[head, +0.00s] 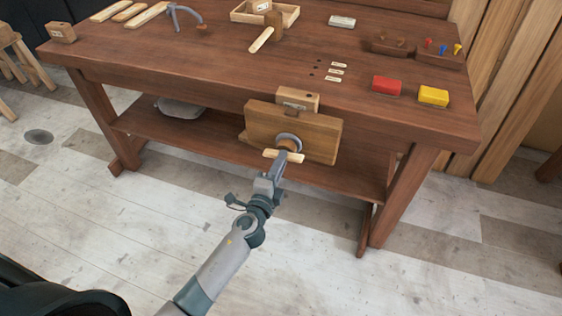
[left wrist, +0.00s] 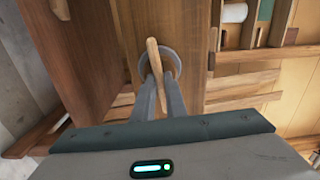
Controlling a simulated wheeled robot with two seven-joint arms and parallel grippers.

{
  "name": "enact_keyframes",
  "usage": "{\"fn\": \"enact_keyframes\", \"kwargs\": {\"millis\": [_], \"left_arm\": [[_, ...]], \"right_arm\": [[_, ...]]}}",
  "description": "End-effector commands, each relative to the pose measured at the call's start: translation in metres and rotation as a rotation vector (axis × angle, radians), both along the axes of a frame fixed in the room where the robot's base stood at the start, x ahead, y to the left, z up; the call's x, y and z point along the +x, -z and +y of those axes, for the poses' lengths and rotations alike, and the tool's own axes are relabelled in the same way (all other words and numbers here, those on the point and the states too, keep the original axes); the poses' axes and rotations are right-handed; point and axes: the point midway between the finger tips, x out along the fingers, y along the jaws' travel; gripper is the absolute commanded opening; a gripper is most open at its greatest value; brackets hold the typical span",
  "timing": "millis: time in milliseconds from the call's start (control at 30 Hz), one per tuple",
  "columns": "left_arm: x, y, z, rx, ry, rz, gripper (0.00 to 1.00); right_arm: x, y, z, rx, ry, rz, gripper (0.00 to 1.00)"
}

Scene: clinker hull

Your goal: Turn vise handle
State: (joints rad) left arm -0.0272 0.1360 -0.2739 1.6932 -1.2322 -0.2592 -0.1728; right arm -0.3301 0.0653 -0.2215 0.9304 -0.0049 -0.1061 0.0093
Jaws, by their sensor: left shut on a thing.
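The wooden vise (head: 318,139) is mounted on the front edge of the workbench, with a grey round collar (head: 289,139) on its front face. Its light wooden handle bar (head: 270,154) lies roughly level across the screw in the head view. My left gripper (head: 283,157) reaches up from below and is shut on the handle. In the left wrist view the handle (left wrist: 154,60) stands between the two fingers (left wrist: 156,92), in front of the grey ring (left wrist: 174,62). My right gripper is in neither view.
A lower shelf (head: 225,143) holds a grey bag-like thing (head: 182,107). The floor in front is clear.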

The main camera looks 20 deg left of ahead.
Motion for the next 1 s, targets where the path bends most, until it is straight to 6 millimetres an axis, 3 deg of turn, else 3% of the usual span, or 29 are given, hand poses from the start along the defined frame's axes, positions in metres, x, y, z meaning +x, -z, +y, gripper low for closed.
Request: {"fn": "enact_keyframes", "kwargs": {"millis": [600,633,700,1000], "left_arm": [[-0.0027,0.0054,-0.0012,0.053,0.002,0.007,0.0],[-0.0028,0.0055,-0.0012,0.053,0.002,0.007,0.19],[-0.0026,0.0053,-0.001,0.052,0.002,0.006,0.29],[-0.0017,0.0026,-0.0004,0.05,0.001,0.002,0.29]], "right_arm": [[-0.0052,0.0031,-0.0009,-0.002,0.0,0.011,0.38],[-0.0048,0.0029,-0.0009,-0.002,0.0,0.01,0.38],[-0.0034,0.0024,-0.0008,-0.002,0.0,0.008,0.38],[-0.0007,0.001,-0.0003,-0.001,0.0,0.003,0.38]]}}
